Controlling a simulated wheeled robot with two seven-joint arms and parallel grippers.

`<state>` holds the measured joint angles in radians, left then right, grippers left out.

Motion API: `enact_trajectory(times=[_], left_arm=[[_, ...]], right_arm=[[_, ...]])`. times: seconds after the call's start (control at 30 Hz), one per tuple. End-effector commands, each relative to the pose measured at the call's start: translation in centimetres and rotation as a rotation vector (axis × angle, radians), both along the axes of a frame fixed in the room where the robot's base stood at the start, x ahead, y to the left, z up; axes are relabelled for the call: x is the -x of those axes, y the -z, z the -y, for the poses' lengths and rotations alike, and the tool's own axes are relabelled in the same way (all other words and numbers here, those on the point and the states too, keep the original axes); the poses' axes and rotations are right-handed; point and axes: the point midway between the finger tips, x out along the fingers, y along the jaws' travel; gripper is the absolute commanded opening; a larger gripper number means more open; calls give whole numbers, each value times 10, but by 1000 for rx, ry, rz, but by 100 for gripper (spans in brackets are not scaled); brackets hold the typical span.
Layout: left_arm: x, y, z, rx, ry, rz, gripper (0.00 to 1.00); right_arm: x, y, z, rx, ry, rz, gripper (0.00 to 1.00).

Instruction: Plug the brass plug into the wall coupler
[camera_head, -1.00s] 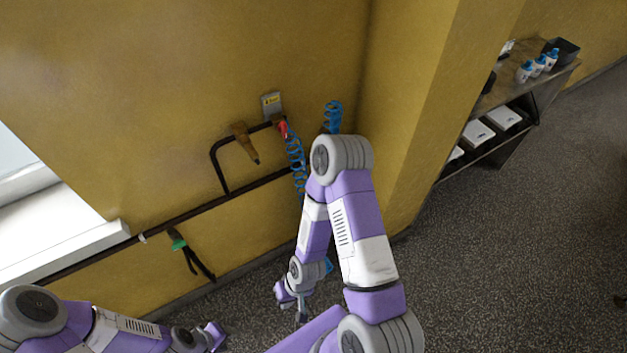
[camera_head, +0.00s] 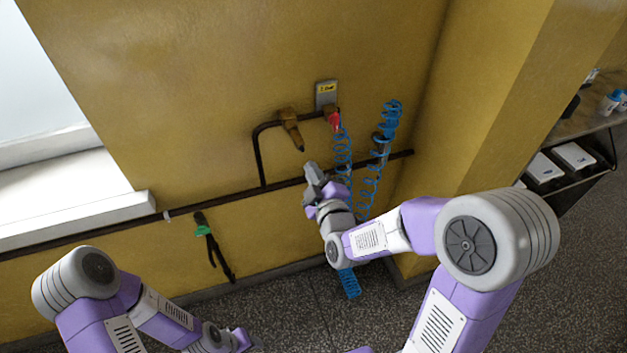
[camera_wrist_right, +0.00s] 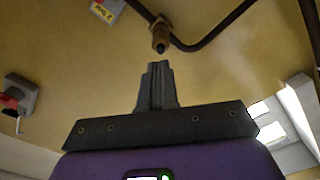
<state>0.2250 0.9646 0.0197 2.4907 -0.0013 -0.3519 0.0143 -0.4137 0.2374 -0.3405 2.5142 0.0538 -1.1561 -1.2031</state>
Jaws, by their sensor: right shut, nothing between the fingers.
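A brass fitting (camera_head: 291,128), apparently the wall coupler, points down from the dark pipe on the wall. It also shows at the top of the right wrist view (camera_wrist_right: 160,36). My right gripper (camera_head: 311,172) is raised just below the fitting in the head view. In the right wrist view its fingers (camera_wrist_right: 157,66) are together and empty, pointing toward the fitting with a gap between. A blue coiled hose (camera_head: 368,187) hangs on the wall to the right. I cannot make out the brass plug. My left gripper (camera_head: 247,340) is low at the bottom edge, too small to read.
A red valve handle (camera_head: 335,121) sits beside the fitting, under a grey plate (camera_head: 326,94) with a yellow label. A green-and-black item (camera_head: 202,230) hangs from the lower pipe. A window sill (camera_head: 80,218) juts out at left. A shelf (camera_head: 585,180) stands at right.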

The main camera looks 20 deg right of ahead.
Motion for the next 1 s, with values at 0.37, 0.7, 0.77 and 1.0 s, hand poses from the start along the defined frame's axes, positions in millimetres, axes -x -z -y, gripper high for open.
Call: enact_trajectory(times=[0.37,0.7,0.77,1.0], left_arm=[[0,-5,0,0,0,1,43],[0,-7,0,0,0,0,43],[0,-7,0,0,0,0,43],[0,-6,0,0,0,0,43]], right_arm=[[-41,-1,-2,1,-1,-2,0],[-57,1,-2,0,-2,-4,0],[-57,1,-2,-1,-2,-4,0],[-57,1,-2,-1,-2,-4,0]])
